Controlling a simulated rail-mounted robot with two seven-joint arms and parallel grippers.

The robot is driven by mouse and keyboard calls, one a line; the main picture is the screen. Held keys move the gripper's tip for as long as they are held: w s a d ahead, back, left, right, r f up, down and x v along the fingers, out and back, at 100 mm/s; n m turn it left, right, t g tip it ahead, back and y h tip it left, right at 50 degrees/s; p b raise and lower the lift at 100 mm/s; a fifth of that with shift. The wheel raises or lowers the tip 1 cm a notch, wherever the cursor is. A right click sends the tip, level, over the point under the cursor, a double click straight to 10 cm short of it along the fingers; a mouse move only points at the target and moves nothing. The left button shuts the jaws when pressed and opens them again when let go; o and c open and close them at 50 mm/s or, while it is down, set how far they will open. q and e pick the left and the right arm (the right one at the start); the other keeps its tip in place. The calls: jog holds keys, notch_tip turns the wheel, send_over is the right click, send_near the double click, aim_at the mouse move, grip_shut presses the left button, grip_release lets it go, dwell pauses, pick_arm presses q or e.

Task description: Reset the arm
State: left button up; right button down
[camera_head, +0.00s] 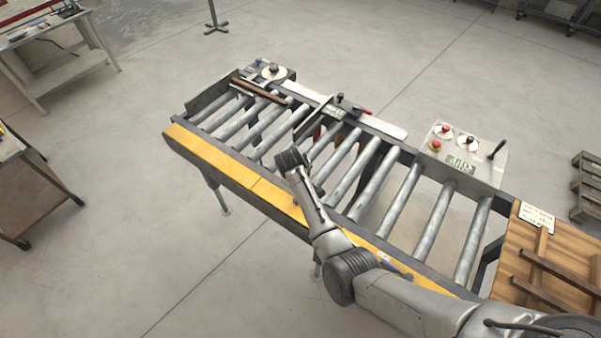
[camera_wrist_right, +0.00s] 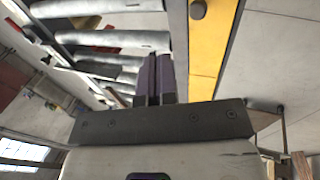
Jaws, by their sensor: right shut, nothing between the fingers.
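The roller conveyor (camera_head: 245,180) crosses the head view, with a yellow side rail. A dark bar (camera_head: 313,118) lies across its rollers near a small fixture with a red-tipped handle (camera_head: 363,112); I cannot tell whether this bar is the task's arm. A control box (camera_head: 463,155) with red buttons, a dial and a black lever stands on the far rail. My right arm reaches in from the lower right, and its gripper end is over the near rail. In the right wrist view the two dark fingers (camera_wrist_right: 155,80) are together and empty, beside the rollers. My left gripper is out of view.
A wooden crate-like panel (camera_head: 545,260) sits at the conveyor's right end. A second panel with a round dial (camera_head: 274,72) is at the far left end. Work tables (camera_head: 60,55) and a cart (camera_head: 30,185) stand left.

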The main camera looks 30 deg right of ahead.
notch_tip(320, 180, up, 3)
jog(key=shift+s+f, duration=0.1)
jog(key=shift+f, duration=0.05)
